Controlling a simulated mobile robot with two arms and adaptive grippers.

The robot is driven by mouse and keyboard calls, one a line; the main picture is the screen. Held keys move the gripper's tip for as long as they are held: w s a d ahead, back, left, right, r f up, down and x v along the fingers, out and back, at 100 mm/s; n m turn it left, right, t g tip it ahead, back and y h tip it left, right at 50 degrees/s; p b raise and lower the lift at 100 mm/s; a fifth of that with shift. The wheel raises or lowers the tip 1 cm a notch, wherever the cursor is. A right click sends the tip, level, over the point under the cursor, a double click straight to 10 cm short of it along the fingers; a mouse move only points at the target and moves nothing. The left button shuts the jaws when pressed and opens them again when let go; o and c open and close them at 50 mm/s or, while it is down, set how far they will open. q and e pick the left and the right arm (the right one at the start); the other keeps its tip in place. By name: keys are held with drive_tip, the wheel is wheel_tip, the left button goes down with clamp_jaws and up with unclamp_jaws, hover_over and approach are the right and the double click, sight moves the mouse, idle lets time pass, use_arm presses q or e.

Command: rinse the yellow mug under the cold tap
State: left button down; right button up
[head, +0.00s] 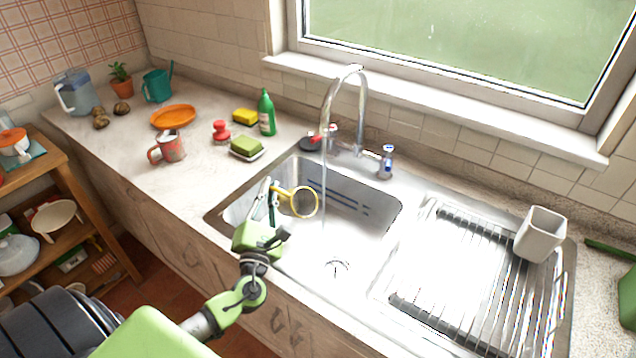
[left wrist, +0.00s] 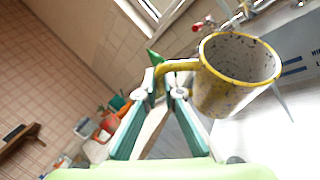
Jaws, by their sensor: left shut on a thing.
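The yellow mug (head: 304,203) hangs over the left part of the sink basin, tilted with its mouth towards the head camera. In the left wrist view the mug (left wrist: 222,92) has a yellow rim and dark specks inside. My left gripper (head: 272,193) is shut on its handle; the fingers (left wrist: 164,82) show on either side of it. The tap (head: 362,95) arches over the sink, and a thin stream of water (head: 323,180) falls from its spout. The mug appears just left of the stream. The blue-marked cold handle (head: 386,160) stands right of the spout base. My right gripper is not in view.
A red-marked handle (head: 326,136) is left of the spout. A green bottle (head: 266,112), a sponge on a dish (head: 247,147) and a patterned mug (head: 170,146) stand on the left counter. A ribbed drainer (head: 470,270) with a pale cup (head: 540,234) lies right.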

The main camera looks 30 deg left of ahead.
use_arm(q)
drive_tip(key=shift+s+r+p, duration=1.4)
drive_tip(key=shift+r+p, duration=1.55)
drive_tip(key=shift+r, duration=0.1)
drive_tip(key=s+a, duration=0.3)
drive_tip(key=s, duration=0.6)
drive_tip(key=shift+s+a, duration=0.25)
drive_tip(key=shift+s, duration=0.15)
drive_tip(key=shift+d, duration=0.1)
drive_tip(key=s+d+m+t+h+b, duration=0.1)
drive_tip(key=d+m+h+b, duration=0.1)
drive_tip(key=d, duration=1.1)
drive_tip(key=s+d+f+m+t+h+b, duration=0.1)
drive_tip(key=s+d+m+h+b, duration=0.1)
drive_tip(key=d+h, duration=0.5)
drive_tip(key=d+m+b, duration=0.1)
drive_tip(key=d+b, duration=0.1)
drive_tip(key=d, duration=0.4)
drive_tip(key=shift+s+d+f+b, duration=0.15)
drive_tip(key=shift+d+f+b, duration=0.1)
drive_tip(key=shift+f+b, duration=0.05)
drive_tip(key=shift+a, duration=0.1)
